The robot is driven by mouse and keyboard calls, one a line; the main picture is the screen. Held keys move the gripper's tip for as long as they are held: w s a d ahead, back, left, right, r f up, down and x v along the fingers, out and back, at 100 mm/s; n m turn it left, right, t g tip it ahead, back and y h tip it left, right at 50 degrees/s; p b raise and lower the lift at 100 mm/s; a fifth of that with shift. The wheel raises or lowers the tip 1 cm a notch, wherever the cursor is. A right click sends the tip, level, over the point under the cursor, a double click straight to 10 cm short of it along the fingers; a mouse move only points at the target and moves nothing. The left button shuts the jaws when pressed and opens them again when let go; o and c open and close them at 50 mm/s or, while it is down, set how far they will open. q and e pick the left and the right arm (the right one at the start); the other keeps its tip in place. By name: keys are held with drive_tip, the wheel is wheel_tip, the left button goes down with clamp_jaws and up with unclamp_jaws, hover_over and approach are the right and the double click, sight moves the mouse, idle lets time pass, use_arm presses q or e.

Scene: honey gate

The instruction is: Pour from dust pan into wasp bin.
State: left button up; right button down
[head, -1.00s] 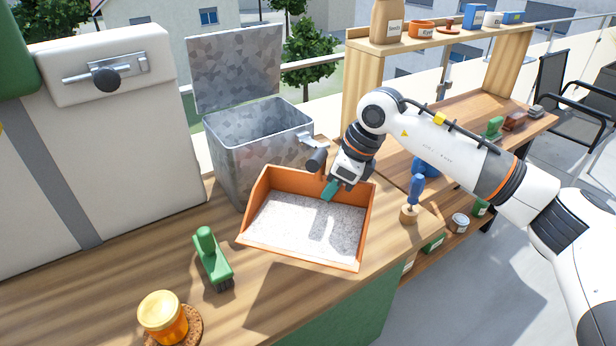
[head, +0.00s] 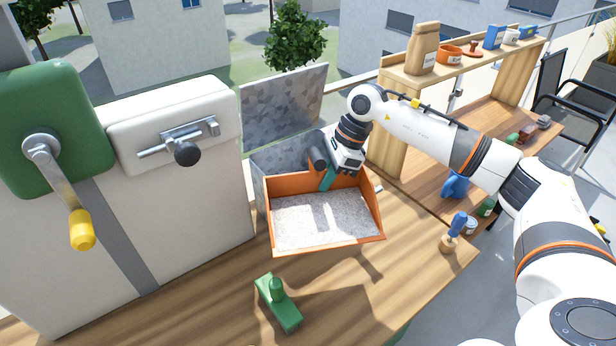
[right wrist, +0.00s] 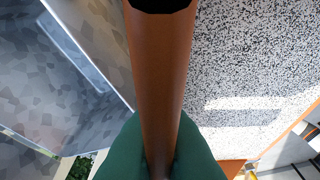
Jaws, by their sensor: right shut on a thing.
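The dust pan (head: 376,222) is an orange open tray, roughly level, with a layer of pale speckled grit (head: 318,222) in it. My right gripper (head: 327,179) is shut on the pan's rear wall; in the right wrist view its green fingertips (right wrist: 160,150) pinch an orange edge. The wasp bin (head: 285,153) is a mottled grey metal box with its lid (head: 283,108) standing open behind. The pan is held above the bench and overlaps the bin's front in the head view, hiding much of its opening. My left gripper is out of view.
A green brush (head: 279,303) lies on the wooden bench in front of the pan. A large white cabinet (head: 180,200) with a latch stands left of the bin. A blue-handled tool (head: 456,228) stands at right, near a shelf (head: 395,135) of small goods.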

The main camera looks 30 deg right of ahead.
drive_tip(key=w+d+m+t, duration=0.1)
drive_tip(key=d+m, duration=0.2)
drive_tip(key=w+d+m+t+h+b, duration=0.1)
drive_tip(key=d+m, duration=0.2)
drive_tip(key=w+d+m+h+b, duration=0.1)
drive_tip(key=w+d+m, duration=0.1)
drive_tip(key=d+m, duration=0.1)
drive_tip(key=shift+r+t, duration=0.15)
drive_tip(key=shift+t, duration=0.25)
drive_tip(key=w+d+r+m+h+b, duration=0.1)
drive_tip(key=d+m+h, duration=0.1)
drive_tip(key=d+m, duration=0.5)
drive_tip(key=shift+w+t+h, duration=0.25)
drive_tip(key=shift+t+h, duration=0.05)
drive_tip(key=shift+h, duration=0.1)
drive_tip(key=shift+d+r, duration=0.1)
drive_tip(key=shift+d, duration=0.05)
drive_tip(key=shift+a+r+n+h+p, duration=0.15)
drive_tip(key=shift+a+r+h+p, duration=0.1)
drive_tip(key=shift+r+h+p, duration=0.35)
drive_tip(key=shift+a+r+n+h+p, duration=0.15)
drive_tip(key=shift+a+r+h+p, duration=0.15)
drive_tip(key=shift+r+p, duration=0.45)
drive_tip(key=shift+w+a+r+h+p, duration=0.1)
drive_tip(key=shift+a+r+h+p, duration=0.2)
drive_tip(key=shift+r+h+p, duration=0.3)
drive_tip(key=shift+a+r+h+p, duration=0.25)
drive_tip(key=shift+r+h+p, duration=0.2)
drive_tip(key=shift+r, duration=0.2)
